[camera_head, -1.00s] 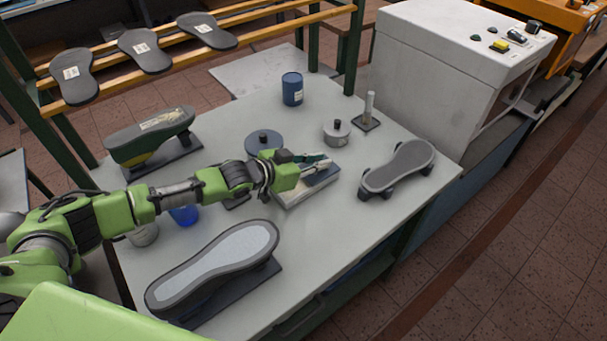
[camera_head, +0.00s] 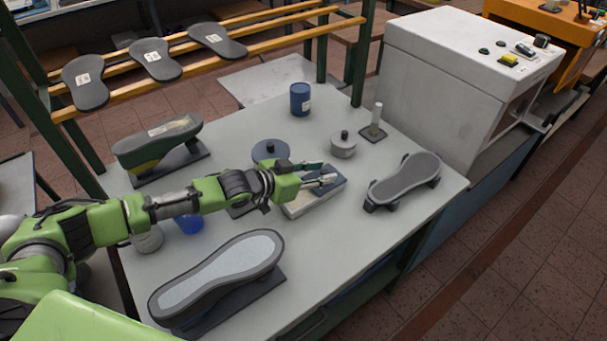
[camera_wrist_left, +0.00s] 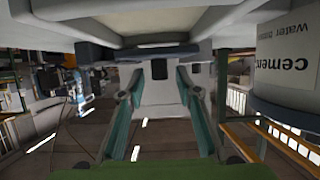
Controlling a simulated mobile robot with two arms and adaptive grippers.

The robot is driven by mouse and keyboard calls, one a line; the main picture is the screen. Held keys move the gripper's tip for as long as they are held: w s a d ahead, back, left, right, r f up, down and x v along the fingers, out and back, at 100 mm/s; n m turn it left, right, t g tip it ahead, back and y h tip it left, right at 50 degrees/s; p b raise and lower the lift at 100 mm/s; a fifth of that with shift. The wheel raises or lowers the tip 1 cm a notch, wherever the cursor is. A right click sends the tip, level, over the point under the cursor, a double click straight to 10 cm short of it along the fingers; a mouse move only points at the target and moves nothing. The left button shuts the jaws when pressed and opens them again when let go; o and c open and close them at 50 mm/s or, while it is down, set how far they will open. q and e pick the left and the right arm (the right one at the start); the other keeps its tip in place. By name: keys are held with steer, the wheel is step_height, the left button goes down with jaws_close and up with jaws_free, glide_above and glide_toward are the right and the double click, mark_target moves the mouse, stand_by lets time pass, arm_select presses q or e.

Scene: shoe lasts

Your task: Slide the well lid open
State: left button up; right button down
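The well (camera_head: 304,210) is a pale low box in the middle of the table in the head view. Its dark blue-grey lid (camera_head: 330,189) shows at the right part of its top, partly hidden by my gripper. My left gripper (camera_head: 325,174) is over the lid, with its two fingers apart. In the left wrist view, which is upside down, the fingers (camera_wrist_left: 159,82) have a gap between them, and a small dark knob-like piece (camera_wrist_left: 160,69) shows in that gap. I cannot tell whether they touch it. My right gripper is not in view.
A round grey lidded pot (camera_head: 270,152), a smaller metal pot (camera_head: 342,146) and a blue can (camera_head: 300,99) stand behind. A shoe last (camera_head: 404,180) is to the right, and a large sole form (camera_head: 218,275) lies in front. The right front tabletop is clear.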

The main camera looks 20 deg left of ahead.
arm_select(q)
steer(key=v, duration=0.9)
steer(key=shift+s+a+r, duration=0.2)
